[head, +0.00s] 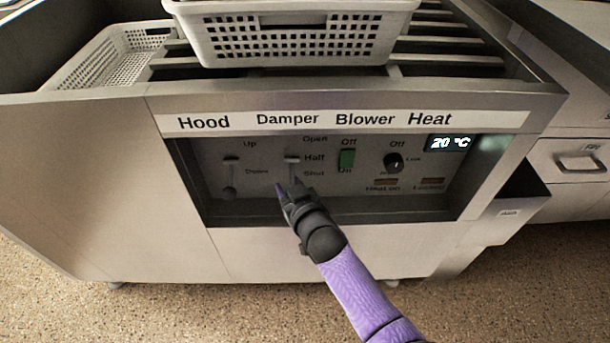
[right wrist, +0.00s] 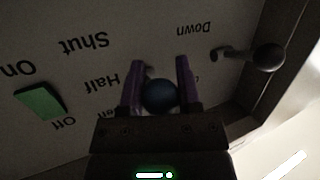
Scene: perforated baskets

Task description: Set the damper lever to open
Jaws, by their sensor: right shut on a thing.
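The damper lever (head: 292,160) is on the recessed control panel under the "Damper" label, beside the words Open, Half and Shut. Its stem runs down from the slot toward the Shut side, and its end is hidden by my right gripper in the head view. My right gripper (head: 288,188) reaches up from below with purple fingers at the lever's lower end. In the right wrist view, the lever's dark round knob (right wrist: 160,96) sits between the two fingers of my right gripper (right wrist: 158,80), which is shut on it. My left gripper is not in view.
The hood lever (head: 229,191) hangs down left of the damper lever; its knob also shows in the right wrist view (right wrist: 268,57). A green blower switch (head: 347,159) and a heat knob (head: 393,161) are to the right. A perforated basket (head: 295,40) stands above the panel.

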